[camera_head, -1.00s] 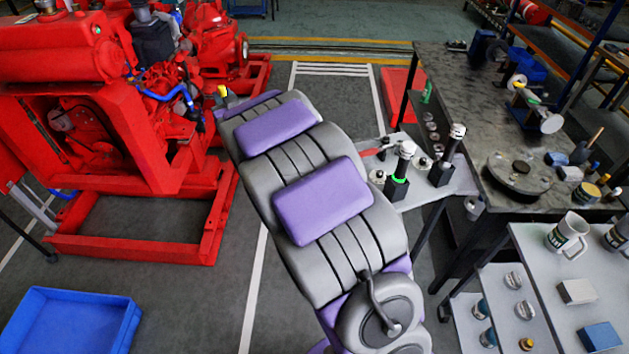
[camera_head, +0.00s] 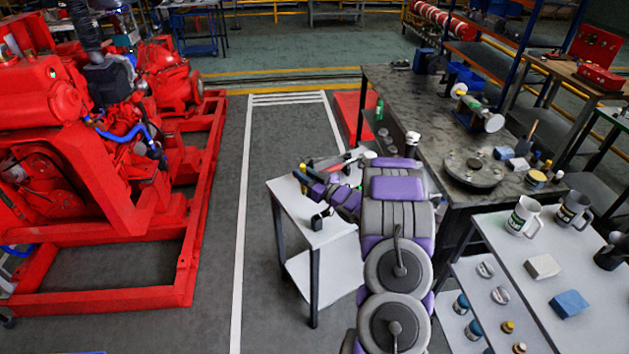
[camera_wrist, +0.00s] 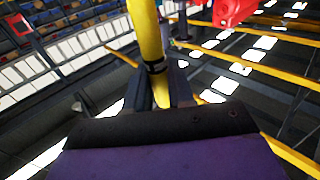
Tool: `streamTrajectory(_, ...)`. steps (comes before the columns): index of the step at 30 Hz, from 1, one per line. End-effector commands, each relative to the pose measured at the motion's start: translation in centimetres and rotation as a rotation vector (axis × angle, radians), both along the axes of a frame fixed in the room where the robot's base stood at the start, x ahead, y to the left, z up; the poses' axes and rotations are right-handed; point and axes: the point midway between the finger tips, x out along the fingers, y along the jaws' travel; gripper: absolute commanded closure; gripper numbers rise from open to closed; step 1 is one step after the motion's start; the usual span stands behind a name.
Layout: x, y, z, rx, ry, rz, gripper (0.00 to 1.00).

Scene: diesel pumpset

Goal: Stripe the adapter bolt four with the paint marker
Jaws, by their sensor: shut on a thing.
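My gripper (camera_head: 304,176) is over the white trolley beside the bench, small in the head view. In the wrist view my gripper (camera_wrist: 158,88) is shut on a yellow paint marker (camera_wrist: 146,35) with a black band, which points up and away between the fingers. A bit of yellow also shows at the gripper in the head view. The red diesel pumpset (camera_head: 85,150) stands on its red frame at the left, well apart from my gripper. I cannot make out adapter bolt four in either view.
The white trolley (camera_head: 292,212) carries small dark items. The dark workbench (camera_head: 440,125) holds a round flanged disc (camera_head: 472,168) and tools. A grey table (camera_head: 555,262) with mugs and blocks stands at front right. The floor between pumpset and trolley is clear.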

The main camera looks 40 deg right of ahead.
Motion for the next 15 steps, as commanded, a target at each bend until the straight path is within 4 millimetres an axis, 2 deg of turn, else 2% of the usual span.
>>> streamTrajectory(2, -1.4, -1.7, -1.1, 0.004, -0.001, 0.000, 0.99)
streamTrajectory(6, -2.5, -2.7, -2.0, 0.009, 0.000, 0.009, 0.99)
streamTrajectory(15, -2.5, -2.0, -1.7, -0.001, 0.000, 0.012, 0.99)
